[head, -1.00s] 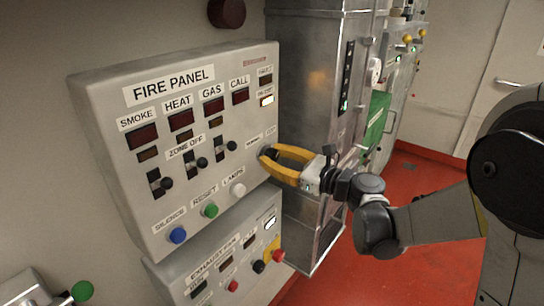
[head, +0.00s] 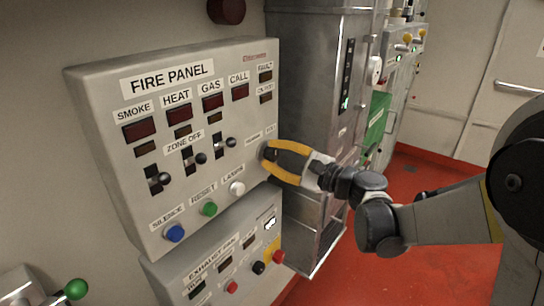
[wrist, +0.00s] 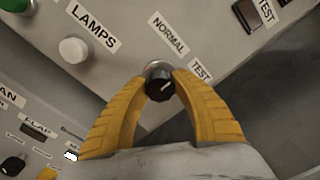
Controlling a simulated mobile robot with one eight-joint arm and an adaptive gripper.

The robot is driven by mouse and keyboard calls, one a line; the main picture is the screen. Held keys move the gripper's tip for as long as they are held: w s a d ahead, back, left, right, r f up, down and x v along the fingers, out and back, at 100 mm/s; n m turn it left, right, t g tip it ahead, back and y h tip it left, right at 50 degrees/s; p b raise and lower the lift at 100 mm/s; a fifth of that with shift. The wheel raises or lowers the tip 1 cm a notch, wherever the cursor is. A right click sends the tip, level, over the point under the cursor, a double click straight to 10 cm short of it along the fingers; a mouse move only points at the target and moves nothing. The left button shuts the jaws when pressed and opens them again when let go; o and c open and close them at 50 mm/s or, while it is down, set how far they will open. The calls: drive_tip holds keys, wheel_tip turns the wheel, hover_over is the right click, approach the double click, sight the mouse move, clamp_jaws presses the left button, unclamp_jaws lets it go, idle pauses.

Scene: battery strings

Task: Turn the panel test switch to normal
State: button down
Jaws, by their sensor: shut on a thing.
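The panel test switch is a black rotary knob (wrist: 160,86) with a pale pointer mark, seen in the wrist view. The NORMAL label (wrist: 168,36) and the TEST label (wrist: 201,70) sit beside it. The pointer mark is small, and I cannot read its exact position. My gripper (wrist: 162,78) has its yellow fingers shut on the knob from both sides. In the head view my gripper (head: 269,152) meets the right edge of the fire panel (head: 125,105) and mostly hides the knob. The indicator (head: 265,99) below the FAULT lamp is dark.
Blue (head: 175,233), green (head: 209,208) and white (head: 237,188) buttons line the panel's lower part. Three black zone levers sit above them. An exhaust fan box (head: 215,270) is mounted below. A tall grey cabinet (head: 308,80) stands close on the right.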

drive_tip(key=n, duration=0.4)
drive_tip(key=shift+n+b, duration=0.3)
drive_tip(key=n, duration=0.4)
idle(0.3)
drive_tip(key=c, duration=1)
unclamp_jaws()
drive_tip(key=v, duration=1.2)
